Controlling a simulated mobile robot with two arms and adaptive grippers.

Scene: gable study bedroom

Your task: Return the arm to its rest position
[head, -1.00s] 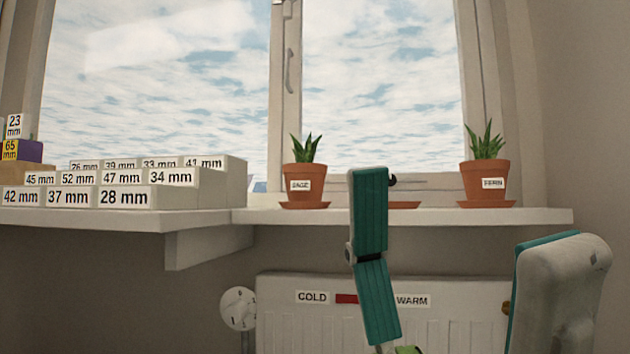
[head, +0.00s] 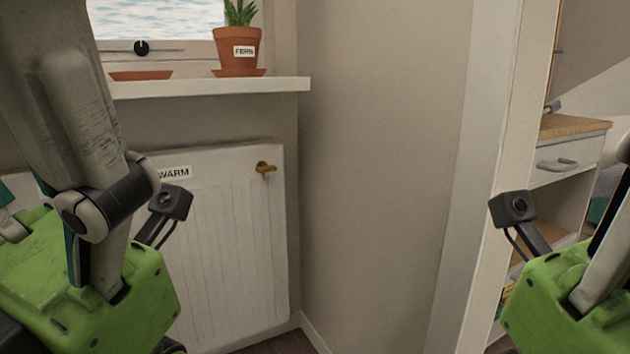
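My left arm comes in from the left in the head view and ends in a green gripper body (head: 90,290) at the lower left. My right arm's green gripper body (head: 560,305) is at the lower right, cut by the frame edge. Each has a small black camera on a stalk. The fingers of both grippers are below the frame, so their state is hidden. Neither gripper body shows an object held in the visible part.
A white radiator (head: 225,240) with a WARM label and a brass valve (head: 265,168) stands behind my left arm. Above it, the windowsill (head: 215,88) holds a potted plant labelled FERN (head: 238,50) and an empty saucer (head: 140,75). A drawer unit (head: 570,160) stands at right.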

